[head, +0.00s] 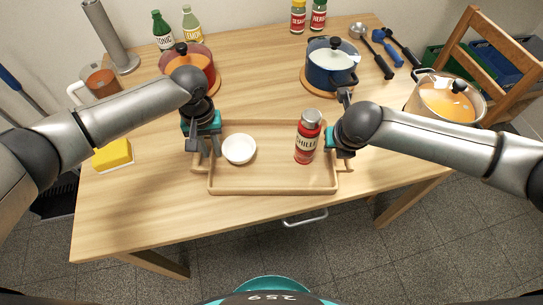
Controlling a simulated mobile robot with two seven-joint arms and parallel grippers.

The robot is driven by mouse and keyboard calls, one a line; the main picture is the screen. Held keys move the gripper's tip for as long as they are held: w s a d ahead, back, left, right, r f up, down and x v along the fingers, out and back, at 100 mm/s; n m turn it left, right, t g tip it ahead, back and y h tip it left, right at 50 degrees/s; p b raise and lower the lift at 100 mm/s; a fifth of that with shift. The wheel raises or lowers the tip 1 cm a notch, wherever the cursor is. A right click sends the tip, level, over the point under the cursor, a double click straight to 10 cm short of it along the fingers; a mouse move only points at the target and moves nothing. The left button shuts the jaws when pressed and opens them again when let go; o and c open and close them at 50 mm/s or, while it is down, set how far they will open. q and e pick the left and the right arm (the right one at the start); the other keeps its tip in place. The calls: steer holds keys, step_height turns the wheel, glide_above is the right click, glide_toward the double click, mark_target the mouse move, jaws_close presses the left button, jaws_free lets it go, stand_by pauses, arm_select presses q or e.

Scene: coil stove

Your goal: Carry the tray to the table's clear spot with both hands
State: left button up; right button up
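The wooden tray (275,188) lies on the table in the middle of the head view, with a handle at each short end. On it are a white bowl (239,149) at the left and an upright red chilli shaker (307,142) at the right. My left gripper (203,150) points down over the tray's left end, its fingers apart near the handle; contact is not clear. My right gripper (335,145) is at the tray's right end, close to the handle; its fingers are mostly hidden by my arm.
A red pot (196,68) and a blue pot (331,68) stand behind the tray. Bottles, shakers and utensils line the back. The table (150,215) is bare at front left.

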arm_select(q)
steer(key=shift+o, duration=1.1)
steer(key=shift+d, duration=0.1)
arm_select(e)
steer(key=shift+o, duration=1)
steer(key=shift+a, duration=0.1)
arm_select(q)
steer(key=shift+r, duration=0.15)
arm_select(e)
steer(key=shift+r, duration=0.1)
steer(key=shift+s+r, duration=0.15)
steer(key=shift+r, duration=0.3)
arm_select(q)
step_height(320, 180, up, 12)
arm_select(e)
steer(key=v, duration=1.1)
steer(key=shift+s, duration=0.1)
